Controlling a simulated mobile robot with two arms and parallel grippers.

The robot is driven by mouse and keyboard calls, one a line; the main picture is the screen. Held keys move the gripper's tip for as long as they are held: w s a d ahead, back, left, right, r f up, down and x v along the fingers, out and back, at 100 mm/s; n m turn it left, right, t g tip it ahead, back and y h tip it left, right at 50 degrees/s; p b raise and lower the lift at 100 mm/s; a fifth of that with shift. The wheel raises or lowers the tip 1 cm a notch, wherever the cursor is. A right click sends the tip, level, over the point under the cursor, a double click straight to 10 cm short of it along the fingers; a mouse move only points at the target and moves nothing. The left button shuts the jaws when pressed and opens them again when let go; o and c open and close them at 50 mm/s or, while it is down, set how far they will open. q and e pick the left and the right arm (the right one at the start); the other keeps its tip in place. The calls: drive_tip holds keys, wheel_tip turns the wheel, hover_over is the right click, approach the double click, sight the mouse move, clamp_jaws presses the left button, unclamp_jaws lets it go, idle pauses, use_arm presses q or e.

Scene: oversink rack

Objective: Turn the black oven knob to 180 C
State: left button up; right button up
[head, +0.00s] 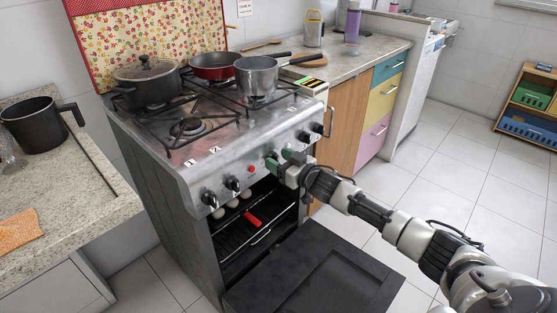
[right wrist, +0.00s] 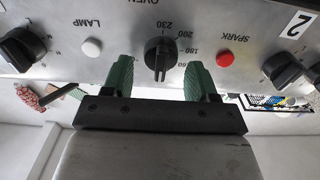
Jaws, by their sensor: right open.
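The black oven knob (right wrist: 158,56) is in the middle of the right wrist view, on the steel panel under the OVEN label. The numbers 230, 200, 180 and 160 run around it; its grip bar lies roughly upright in that picture, and I cannot tell which number it marks. My right gripper (right wrist: 159,76) is open, with one green finger on each side of the knob and visible gaps between. In the head view my right gripper (head: 285,166) is at the stove's front panel and largely hides the oven knob. My left gripper is not in view.
A red button (right wrist: 225,59) and a white lamp button (right wrist: 92,47) flank the oven knob. The oven door (head: 315,285) hangs open below my right arm. Pots and a red pan (head: 213,66) stand on the stove top. Counters stand on both sides.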

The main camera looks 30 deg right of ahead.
drive_tip(key=shift+w+a, duration=0.1)
drive_tip(key=shift+w, duration=0.2)
drive_tip(key=c, duration=0.8)
drive_tip(key=shift+c, duration=0.2)
